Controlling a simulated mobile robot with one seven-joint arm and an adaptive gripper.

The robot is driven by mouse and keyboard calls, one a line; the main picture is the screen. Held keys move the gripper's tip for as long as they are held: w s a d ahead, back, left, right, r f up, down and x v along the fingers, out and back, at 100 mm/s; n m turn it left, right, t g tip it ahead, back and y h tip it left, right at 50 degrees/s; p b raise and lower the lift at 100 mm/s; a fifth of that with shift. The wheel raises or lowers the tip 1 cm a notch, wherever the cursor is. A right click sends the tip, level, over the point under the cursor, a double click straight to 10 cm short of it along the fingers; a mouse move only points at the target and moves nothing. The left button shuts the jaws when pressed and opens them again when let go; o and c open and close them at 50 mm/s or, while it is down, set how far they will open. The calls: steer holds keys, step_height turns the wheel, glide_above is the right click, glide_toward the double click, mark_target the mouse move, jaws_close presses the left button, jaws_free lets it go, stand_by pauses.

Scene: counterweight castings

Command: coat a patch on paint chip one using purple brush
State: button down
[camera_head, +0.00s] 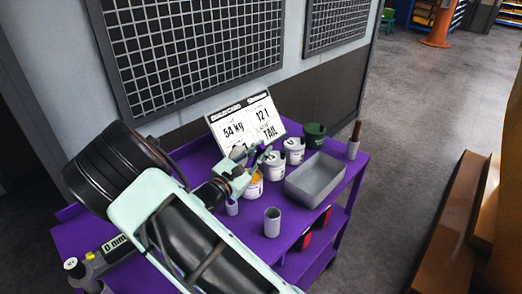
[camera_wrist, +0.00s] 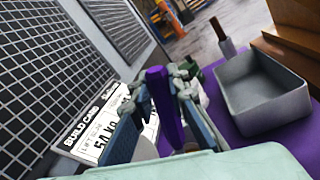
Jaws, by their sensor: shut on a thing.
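My gripper (camera_head: 252,160) is over the purple cart top (camera_head: 250,222), above a can with orange-yellow contents (camera_head: 254,187). In the wrist view its two fingers (camera_wrist: 160,88) are shut on the purple brush (camera_wrist: 163,108), whose purple handle stands between them. The brush's bristles are hidden from both views. I cannot make out paint chip one in either view; my arm covers much of the cart's left part.
White cans (camera_head: 275,166) and a green can (camera_head: 314,135) stand right of my gripper, beside a grey tray (camera_head: 316,182). Grey cups (camera_head: 272,222) stand in front. One at the right holds a brown-handled brush (camera_head: 356,130). A build card board (camera_head: 245,122) leans behind.

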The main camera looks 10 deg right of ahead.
steer(key=shift+r+p, duration=2.2)
steer(key=shift+r, duration=1.3)
steer(key=s+a+f, duration=0.2)
steer(key=s+f, duration=0.6)
steer(key=s, duration=0.3)
steer(key=shift+s+a+f+m+g+h, duration=0.25)
steer(key=shift+a+m+g+h, duration=0.05)
steer(key=shift+a, duration=0.05)
